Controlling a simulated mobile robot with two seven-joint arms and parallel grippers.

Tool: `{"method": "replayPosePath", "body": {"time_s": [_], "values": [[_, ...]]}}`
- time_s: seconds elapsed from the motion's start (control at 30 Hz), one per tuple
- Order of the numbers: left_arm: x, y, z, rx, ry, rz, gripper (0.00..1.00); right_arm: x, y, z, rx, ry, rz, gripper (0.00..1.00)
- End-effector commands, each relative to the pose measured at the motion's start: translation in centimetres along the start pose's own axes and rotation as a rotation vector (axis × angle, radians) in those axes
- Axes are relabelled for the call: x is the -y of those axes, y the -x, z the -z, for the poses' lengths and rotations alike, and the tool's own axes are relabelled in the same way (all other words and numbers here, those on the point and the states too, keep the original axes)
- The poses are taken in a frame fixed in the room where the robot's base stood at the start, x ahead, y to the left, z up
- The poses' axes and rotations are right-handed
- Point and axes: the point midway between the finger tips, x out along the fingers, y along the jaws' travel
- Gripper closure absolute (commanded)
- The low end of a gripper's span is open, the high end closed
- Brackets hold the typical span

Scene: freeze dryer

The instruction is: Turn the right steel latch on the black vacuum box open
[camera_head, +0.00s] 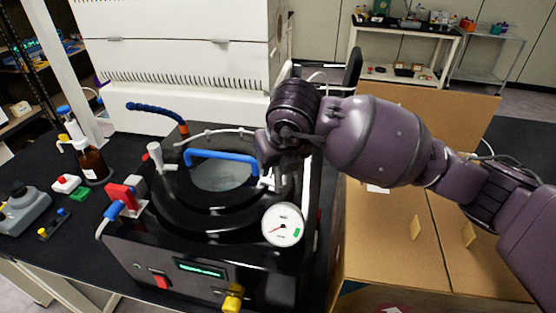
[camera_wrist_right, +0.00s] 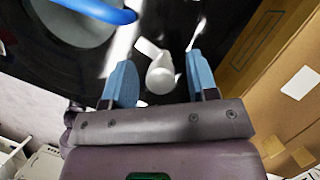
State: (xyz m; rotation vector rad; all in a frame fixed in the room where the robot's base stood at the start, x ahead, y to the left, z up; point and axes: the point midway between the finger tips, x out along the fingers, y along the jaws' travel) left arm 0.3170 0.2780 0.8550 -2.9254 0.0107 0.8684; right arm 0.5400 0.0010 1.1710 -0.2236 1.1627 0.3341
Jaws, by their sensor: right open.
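The black vacuum box (camera_head: 210,255) stands on the dark bench in the head view, its round lid with a blue handle (camera_head: 222,157). The right steel latch (camera_head: 266,182) is at the lid's right side, largely hidden by my right gripper (camera_head: 284,170). In the right wrist view the latch's pale rounded knob (camera_wrist_right: 160,76) lies between the two blue fingers of my right gripper (camera_wrist_right: 161,66). The fingers are open, with a gap on each side of the knob. The left latch (camera_head: 155,155) stands at the lid's left side. My left gripper is not in view.
A pressure gauge (camera_head: 283,224) sits just below the right gripper. A yellow valve (camera_head: 232,299) is on the box's front. Cardboard boxes (camera_head: 390,235) stand close on the right, under my right arm. A brown bottle (camera_head: 92,163) and small items are on the left bench.

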Motion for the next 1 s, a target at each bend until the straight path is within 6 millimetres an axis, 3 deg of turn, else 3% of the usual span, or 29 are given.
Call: {"method": "replayPosePath", "body": {"time_s": [0.03, 0.37, 0.67, 1.0], "values": [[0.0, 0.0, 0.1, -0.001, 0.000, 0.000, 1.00, 0.0, 0.0, 0.0, 0.000, 0.000, 0.000, 0.47], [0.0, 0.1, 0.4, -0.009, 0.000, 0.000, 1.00, 0.0, 0.0, 0.0, 0.000, 0.000, 0.000, 0.96], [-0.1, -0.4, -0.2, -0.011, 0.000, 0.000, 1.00, 0.0, -0.1, 0.1, 0.001, 0.029, -0.012, 0.96], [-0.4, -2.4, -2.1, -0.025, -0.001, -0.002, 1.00, 0.0, -0.6, 0.2, 0.000, 0.196, -0.082, 0.96]]}}
